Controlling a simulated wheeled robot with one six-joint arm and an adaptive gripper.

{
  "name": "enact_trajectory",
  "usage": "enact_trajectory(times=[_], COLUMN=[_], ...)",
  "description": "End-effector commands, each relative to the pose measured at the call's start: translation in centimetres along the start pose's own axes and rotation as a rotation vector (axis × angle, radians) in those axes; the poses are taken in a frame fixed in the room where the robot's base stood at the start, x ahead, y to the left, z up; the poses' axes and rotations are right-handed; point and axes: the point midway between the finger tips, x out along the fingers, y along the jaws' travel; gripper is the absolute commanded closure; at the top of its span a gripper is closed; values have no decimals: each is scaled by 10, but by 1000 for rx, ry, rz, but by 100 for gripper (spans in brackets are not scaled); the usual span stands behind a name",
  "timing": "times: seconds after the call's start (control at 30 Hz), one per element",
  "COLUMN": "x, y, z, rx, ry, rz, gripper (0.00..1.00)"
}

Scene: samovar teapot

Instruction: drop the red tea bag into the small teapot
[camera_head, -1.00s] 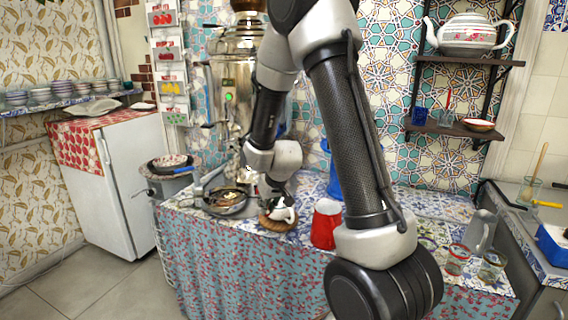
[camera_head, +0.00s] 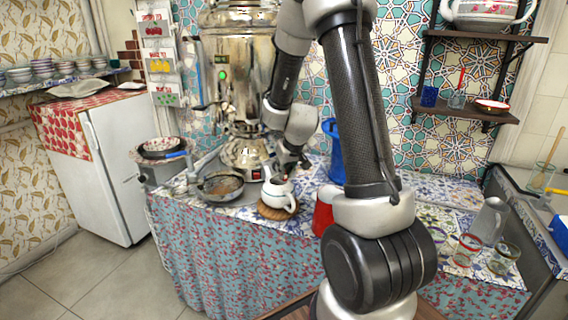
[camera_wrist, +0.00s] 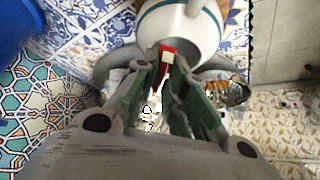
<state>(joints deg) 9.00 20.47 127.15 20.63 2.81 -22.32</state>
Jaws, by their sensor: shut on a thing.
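The small teapot (camera_head: 279,196) is white and stands upright on a round brown mat (camera_head: 264,210) on the table. In the wrist view, the teapot (camera_wrist: 180,22) shows its pale side and a teal band at the top of the picture. My gripper (camera_head: 290,168) is just above the teapot. In the wrist view, my gripper (camera_wrist: 163,74) has its green-padded fingers shut on the red tea bag (camera_wrist: 161,77), which has a pale patch. The bag appears in front of the teapot's grey mouth; I cannot tell whether it is inside.
A samovar (camera_head: 236,85) stands behind the teapot, and a pan (camera_head: 221,187) sits to its left. A red container (camera_head: 323,217) and blue container (camera_head: 335,160) are to the right. Glasses (camera_head: 467,249) and a grey jug (camera_head: 489,219) stand farther right.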

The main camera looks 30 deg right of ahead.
Motion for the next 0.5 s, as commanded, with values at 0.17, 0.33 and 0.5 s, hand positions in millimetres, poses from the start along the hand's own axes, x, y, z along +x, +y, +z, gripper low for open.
enact_trajectory(times=[0.17,0.33,0.5], x=[2,2,2], y=[0,0,0], z=[1,1,1], rx=[0,0,0], ry=[1,1,1], rz=[0,0,0], gripper=[93,83,62])
